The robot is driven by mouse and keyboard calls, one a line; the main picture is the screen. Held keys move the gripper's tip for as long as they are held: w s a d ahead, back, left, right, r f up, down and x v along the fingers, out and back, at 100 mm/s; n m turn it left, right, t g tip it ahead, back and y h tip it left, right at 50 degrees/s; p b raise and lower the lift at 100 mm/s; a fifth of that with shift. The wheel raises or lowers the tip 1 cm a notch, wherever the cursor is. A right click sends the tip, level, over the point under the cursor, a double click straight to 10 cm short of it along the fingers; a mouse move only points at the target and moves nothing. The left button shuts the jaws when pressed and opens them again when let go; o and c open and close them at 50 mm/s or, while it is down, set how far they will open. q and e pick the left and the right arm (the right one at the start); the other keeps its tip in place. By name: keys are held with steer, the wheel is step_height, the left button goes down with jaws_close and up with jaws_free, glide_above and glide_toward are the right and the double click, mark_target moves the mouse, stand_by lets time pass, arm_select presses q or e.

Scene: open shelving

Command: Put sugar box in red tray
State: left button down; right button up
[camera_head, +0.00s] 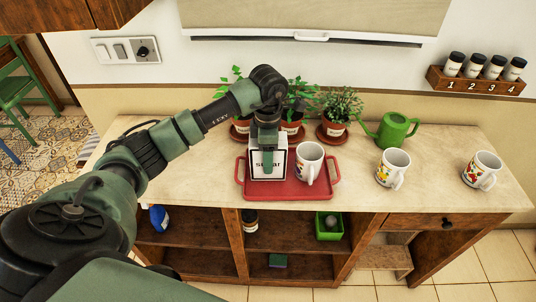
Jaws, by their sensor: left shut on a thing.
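The sugar box (279,164) is white with a dark edge and the word "sugar" partly showing. It is upright over the left part of the red tray (292,189); whether its base touches the tray is hard to tell. My left gripper (267,160) comes down from above and is shut on the sugar box, one finger covering part of its front. A white mug (309,157) stands on the right part of the tray, close beside the box. My right gripper is not in view.
Several potted plants (335,128) stand behind the tray. A green watering can (391,131) and two patterned mugs (392,168) (482,170) stand to the right. The wooden counter (200,180) is clear left of the tray. A spice rack (475,83) hangs on the wall.

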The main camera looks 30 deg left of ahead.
arm_select(q)
steer(key=shift+f, duration=0.1)
steer(key=c, duration=0.5)
jaws_free()
steer(key=shift+r, duration=0.25)
step_height(320, 180, up, 11)
steer(key=shift+f+b, duration=0.15)
steer(key=shift+b, duration=0.55)
steer(key=shift+r, duration=0.55)
